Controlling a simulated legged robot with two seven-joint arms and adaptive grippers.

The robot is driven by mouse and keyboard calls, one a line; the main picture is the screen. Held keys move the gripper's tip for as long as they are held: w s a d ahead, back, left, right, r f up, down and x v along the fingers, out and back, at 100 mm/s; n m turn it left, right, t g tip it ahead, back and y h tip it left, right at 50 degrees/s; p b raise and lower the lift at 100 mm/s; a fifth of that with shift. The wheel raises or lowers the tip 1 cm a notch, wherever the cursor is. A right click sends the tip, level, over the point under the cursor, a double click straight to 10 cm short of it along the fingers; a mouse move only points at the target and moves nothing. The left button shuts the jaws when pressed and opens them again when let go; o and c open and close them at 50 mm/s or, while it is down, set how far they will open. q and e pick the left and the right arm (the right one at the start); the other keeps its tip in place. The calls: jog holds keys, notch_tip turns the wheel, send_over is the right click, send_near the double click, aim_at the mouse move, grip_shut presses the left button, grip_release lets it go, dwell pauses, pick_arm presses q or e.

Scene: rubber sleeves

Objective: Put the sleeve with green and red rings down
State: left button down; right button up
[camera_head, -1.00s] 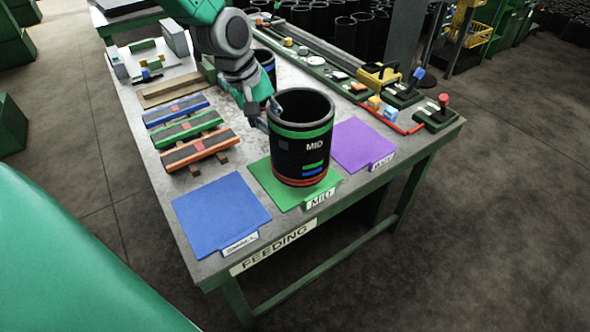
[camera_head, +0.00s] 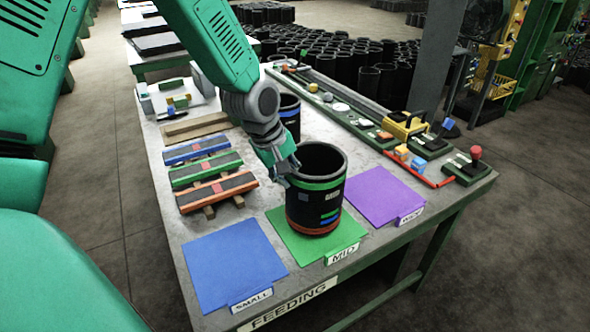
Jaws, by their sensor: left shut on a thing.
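My left gripper (camera_head: 287,174) is shut on the left side of the sleeve's rim; the sleeve hides part of the fingers. My right gripper is not in view.
A blue SMALL mat (camera_head: 233,262) lies left and a purple mat (camera_head: 375,197) right, both empty. Another sleeve with a blue ring (camera_head: 290,112) stands behind the arm. A control box with a red knob (camera_head: 468,168) is at the right edge.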

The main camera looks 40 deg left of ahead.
pick_arm(q)
jog(key=shift+w+d+f, duration=0.25)
jog(key=shift+d+f, duration=0.5)
jog(key=shift+f, duration=0.3)
jog(key=c, duration=1.6)
grip_release()
jog(key=shift+s+d, duration=0.1)
jog(key=shift+c, duration=0.2)
jog(key=shift+s, duration=0.1)
jog(key=shift+a, duration=0.25)
jog(key=shift+s+a, duration=0.1)
jog(key=shift+a, duration=0.2)
jog(key=shift+d+r, duration=0.25)
jog(key=shift+d, duration=0.05)
jog(key=v, duration=1.1)
jog(key=shift+r+p, duration=0.35)
jog(key=shift+p, duration=0.1)
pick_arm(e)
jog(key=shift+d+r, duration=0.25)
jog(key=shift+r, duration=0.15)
